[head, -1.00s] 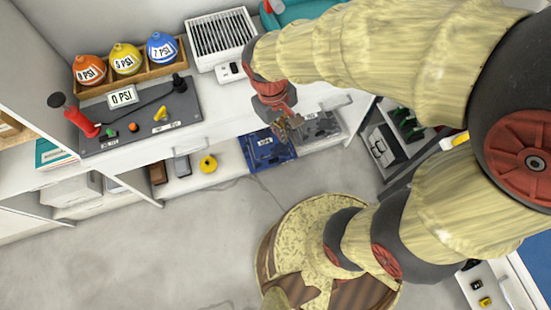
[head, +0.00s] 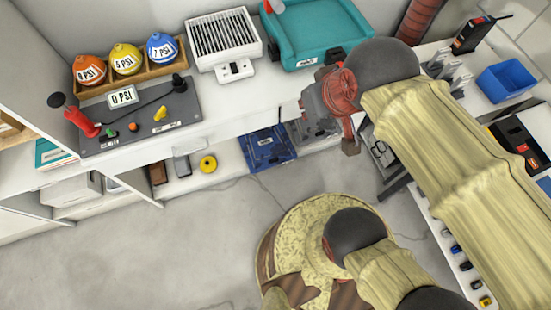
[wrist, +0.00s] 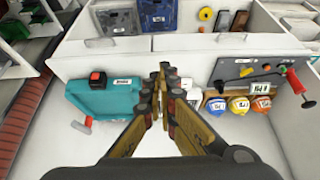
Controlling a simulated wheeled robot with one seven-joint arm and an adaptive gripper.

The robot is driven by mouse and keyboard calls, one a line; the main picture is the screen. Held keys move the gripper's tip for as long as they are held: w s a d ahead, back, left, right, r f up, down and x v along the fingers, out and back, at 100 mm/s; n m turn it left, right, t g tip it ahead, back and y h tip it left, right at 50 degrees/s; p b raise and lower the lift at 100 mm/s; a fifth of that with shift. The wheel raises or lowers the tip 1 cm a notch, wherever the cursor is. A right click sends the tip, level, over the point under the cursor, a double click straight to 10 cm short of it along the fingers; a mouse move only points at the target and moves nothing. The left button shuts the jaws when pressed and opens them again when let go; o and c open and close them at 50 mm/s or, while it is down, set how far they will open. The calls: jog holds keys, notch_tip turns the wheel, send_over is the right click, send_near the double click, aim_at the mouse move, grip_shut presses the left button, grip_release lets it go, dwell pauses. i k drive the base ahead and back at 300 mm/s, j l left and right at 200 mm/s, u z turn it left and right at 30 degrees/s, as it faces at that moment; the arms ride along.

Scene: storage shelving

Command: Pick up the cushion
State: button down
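A teal padded piece (head: 310,30), which seems to be the cushion, lies flat on the white counter at the back, with a label and a dark block at its front edge. It also shows in the wrist view (wrist: 108,100), left of my fingers. My gripper (wrist: 162,72) looks shut, its fingertips together with nothing visible between them. It is above the counter, beside the teal piece and not touching it as far as I can see. In the head view my wrist is in front of the teal piece, and the fingertips are hard to make out.
A white slatted unit (head: 222,38) stands left of the teal piece. Further left are a pump panel (head: 140,122) and a wooden rack (head: 128,72) with orange, yellow and blue balls. Blue (head: 268,147) and grey cases sit on the lower shelf. A blue bin (head: 507,80) is at right.

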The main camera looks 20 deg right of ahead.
aim_at(267, 147)
jog(key=i+j+z, duration=0.1)
jog(key=z, duration=0.7)
jog(key=j+z, duration=0.35)
jog(key=j, duration=0.5)
jog(key=j+z, duration=0.35)
jog(key=j, duration=0.5)
jog(key=k+j, duration=0.1)
jog(key=j, duration=0.5)
